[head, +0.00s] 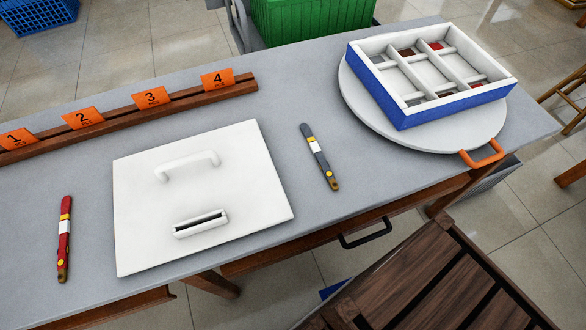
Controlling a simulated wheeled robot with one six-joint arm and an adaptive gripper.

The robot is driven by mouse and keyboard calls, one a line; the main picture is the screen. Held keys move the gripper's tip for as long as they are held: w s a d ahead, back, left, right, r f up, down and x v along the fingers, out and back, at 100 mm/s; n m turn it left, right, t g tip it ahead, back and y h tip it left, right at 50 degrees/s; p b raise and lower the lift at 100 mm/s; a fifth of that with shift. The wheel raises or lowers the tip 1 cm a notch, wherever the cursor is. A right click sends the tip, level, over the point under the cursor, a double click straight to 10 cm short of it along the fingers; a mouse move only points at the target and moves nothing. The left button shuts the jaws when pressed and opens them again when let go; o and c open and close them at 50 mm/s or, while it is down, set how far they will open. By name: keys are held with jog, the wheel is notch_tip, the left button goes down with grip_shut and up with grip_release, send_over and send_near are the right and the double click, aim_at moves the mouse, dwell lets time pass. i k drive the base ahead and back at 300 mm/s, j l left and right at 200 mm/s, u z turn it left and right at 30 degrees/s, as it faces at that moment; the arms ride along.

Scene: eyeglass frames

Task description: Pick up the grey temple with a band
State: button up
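The grey temple (317,152) lies flat on the grey table, right of the white board. It has a white band near its upper part, a yellow mark below that and a brown lower tip. A red temple (65,238), also with a white band and yellow marks, lies at the table's left. The white board (140,215) carries a raised handle-like bar (188,164) and a slotted holder (201,224); no temple shows in the slot. My gripper is not in view.
A blue-and-white compartment box (420,117) stands on a round grey turntable (350,95) with an orange handle (482,153). Orange number cards (151,98) line a wooden rail (122,114) at the back left. A wooden chair (440,275) is at the front right. The table around the grey temple is clear.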

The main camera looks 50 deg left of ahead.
aim_at(316, 150)
jog(key=k+u, duration=0.45)
jog(key=k+j+u, duration=0.25)
jog(key=u, duration=0.2)
jog(key=i+l+u, duration=0.2)
jog(key=u, duration=0.15)
jog(key=i+l+u, duration=0.15)
jog(key=l+u, duration=0.2)
jog(key=i+l+u, duration=0.15)
jog(key=u, duration=0.2)
jog(key=k+z, duration=0.1)
